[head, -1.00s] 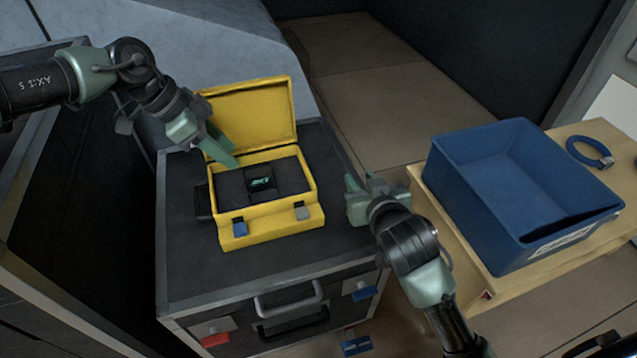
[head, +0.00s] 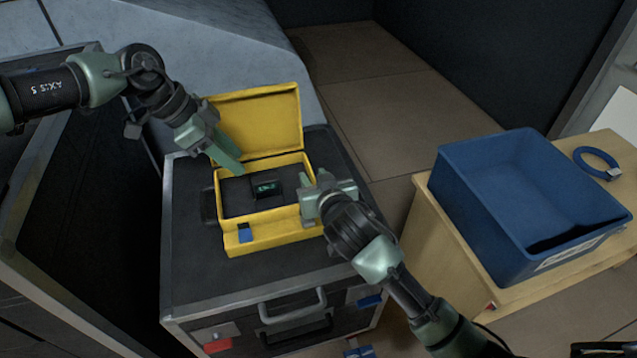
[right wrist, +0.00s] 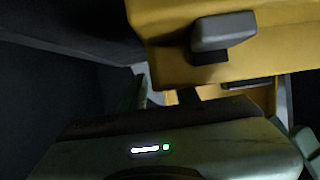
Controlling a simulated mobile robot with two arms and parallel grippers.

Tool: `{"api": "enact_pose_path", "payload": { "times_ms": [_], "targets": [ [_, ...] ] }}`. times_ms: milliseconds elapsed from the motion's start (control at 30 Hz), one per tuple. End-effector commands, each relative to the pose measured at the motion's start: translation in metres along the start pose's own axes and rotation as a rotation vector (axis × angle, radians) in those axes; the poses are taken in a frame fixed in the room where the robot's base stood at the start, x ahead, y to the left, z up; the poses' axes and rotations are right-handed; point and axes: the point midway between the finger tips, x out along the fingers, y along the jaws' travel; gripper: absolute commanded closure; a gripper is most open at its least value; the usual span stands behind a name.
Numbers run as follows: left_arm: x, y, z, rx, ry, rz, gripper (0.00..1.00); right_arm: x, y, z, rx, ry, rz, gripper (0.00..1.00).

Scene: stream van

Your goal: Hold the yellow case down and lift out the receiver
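The yellow case (head: 270,236) stands on a dark chest with its lid up at the back. The receiver (head: 266,188), a small black block with a green display, sits in the dark foam inside it. My left gripper (head: 230,160) points down at the case's left rear edge, by the lid; I cannot tell whether it touches or how its fingers stand. My right gripper (head: 318,190) is open and empty at the case's right side, hiding its right front corner. In the right wrist view the yellow case wall (right wrist: 285,45) with a grey latch (right wrist: 224,32) is close by.
The dark chest (head: 205,290) has a grey handle and coloured latches on its front. A blue bin (head: 480,215) stands on a wooden table (head: 430,215) to the right, with a blue looped strap (head: 597,160) behind it. Floor shows between chest and table.

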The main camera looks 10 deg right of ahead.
Motion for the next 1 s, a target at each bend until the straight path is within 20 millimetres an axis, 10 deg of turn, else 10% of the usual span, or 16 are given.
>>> {"api": "enact_pose_path", "payload": {
  "times_ms": [300, 433, 1000],
  "targets": [
    [0.0000, 0.0000, 0.0000, 0.000, 0.000, 0.000, 0.64, 0.0034, -0.0002, -0.0002, 0.001, 0.001, 0.000, 0.69],
    [0.0000, 0.0000, 0.0000, 0.000, 0.000, 0.000, 0.64, 0.0033, -0.0001, -0.0002, 0.001, 0.000, 0.000, 1.00],
    [0.0000, 0.0000, 0.0000, 0.000, 0.000, 0.000, 0.64, 0.0032, -0.0001, 0.0000, 0.001, 0.000, 0.000, 1.00]
  ]
}}
